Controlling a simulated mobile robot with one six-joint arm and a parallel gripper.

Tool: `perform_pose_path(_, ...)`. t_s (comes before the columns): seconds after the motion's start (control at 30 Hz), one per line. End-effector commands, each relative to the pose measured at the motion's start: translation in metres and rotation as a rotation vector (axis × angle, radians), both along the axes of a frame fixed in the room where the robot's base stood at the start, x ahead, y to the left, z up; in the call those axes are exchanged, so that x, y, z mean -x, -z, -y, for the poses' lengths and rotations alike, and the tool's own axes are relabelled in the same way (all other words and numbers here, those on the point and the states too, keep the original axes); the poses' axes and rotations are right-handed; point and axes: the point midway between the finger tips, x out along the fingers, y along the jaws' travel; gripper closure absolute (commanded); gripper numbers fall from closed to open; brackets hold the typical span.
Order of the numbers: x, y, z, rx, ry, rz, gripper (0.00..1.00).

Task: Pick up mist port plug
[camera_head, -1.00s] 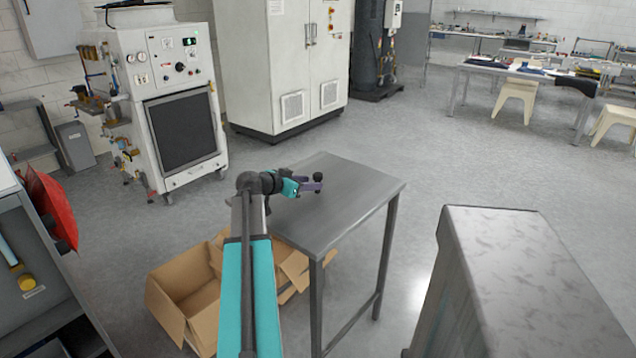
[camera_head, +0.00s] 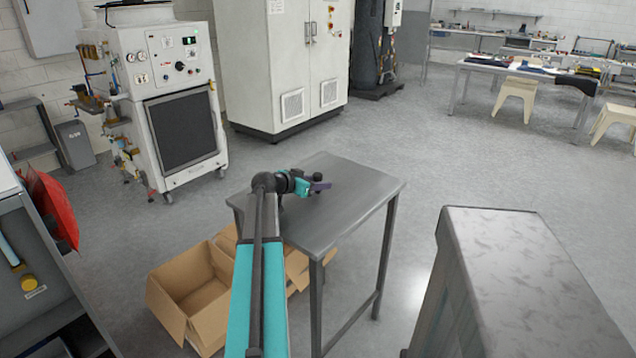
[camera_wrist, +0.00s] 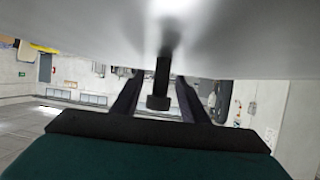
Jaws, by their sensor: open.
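The mist port plug (camera_head: 317,176) is a small dark piece with a rounded head, standing on the grey metal table (camera_head: 345,200). In the wrist view the plug (camera_wrist: 159,88) is a dark stem with a wider end, seen between the two fingers. The table surface fills the top of that view, so the picture looks inverted. My gripper (camera_head: 319,185) is open and low over the table, with its fingers on either side of the plug; it also shows in the wrist view (camera_wrist: 158,92). I cannot tell whether a finger touches the plug.
Open cardboard boxes (camera_head: 195,295) lie on the floor under and left of the table. A tall metal-topped unit (camera_head: 530,280) stands at the front right. A white machine (camera_head: 180,100) and a cabinet (camera_head: 285,60) stand behind. The rest of the tabletop is clear.

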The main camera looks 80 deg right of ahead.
Motion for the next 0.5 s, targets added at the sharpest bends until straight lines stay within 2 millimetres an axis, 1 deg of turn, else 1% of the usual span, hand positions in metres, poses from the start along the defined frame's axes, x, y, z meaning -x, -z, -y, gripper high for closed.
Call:
perform_pose_path(0.3, -0.0002, -0.0003, -0.0001, 0.0, 0.0, 0.0, 0.6)
perform_pose_path(0.33, -0.0002, -0.0003, -0.0001, 0.0, 0.0, 0.0, 0.61)
perform_pose_path(0.47, -0.0002, -0.0003, -0.0001, 0.0, 0.0, 0.0, 0.83)
perform_pose_path(0.5, 0.0001, -0.0004, -0.0002, 0.0, 0.0, 0.0, 0.9)
